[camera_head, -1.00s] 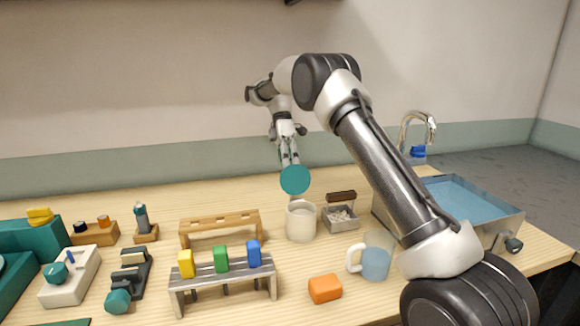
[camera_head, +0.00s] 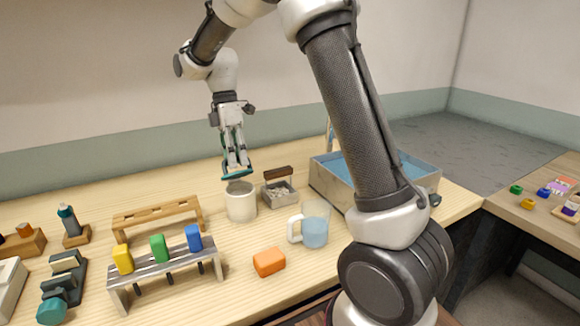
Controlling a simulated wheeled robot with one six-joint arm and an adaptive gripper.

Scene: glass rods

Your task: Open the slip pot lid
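The slip pot (camera_head: 241,205) is a white cylinder standing on the wooden bench, and its top is uncovered. The teal round lid (camera_head: 237,174) is just above the pot's mouth, seen nearly edge-on and slightly tilted, with a small gap to the rim. My gripper (camera_head: 236,164) points down over the pot with its fingers on the lid, and is shut on it. The exact grip point is partly hidden by the fingers.
A small grey box with a dark handle (camera_head: 279,188) stands close right of the pot. A cup with blue contents (camera_head: 313,232), an orange block (camera_head: 269,262), a wooden rack (camera_head: 158,216) and a grey rack with coloured blocks (camera_head: 165,271) surround it. A blue-filled basin (camera_head: 326,182) is farther right.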

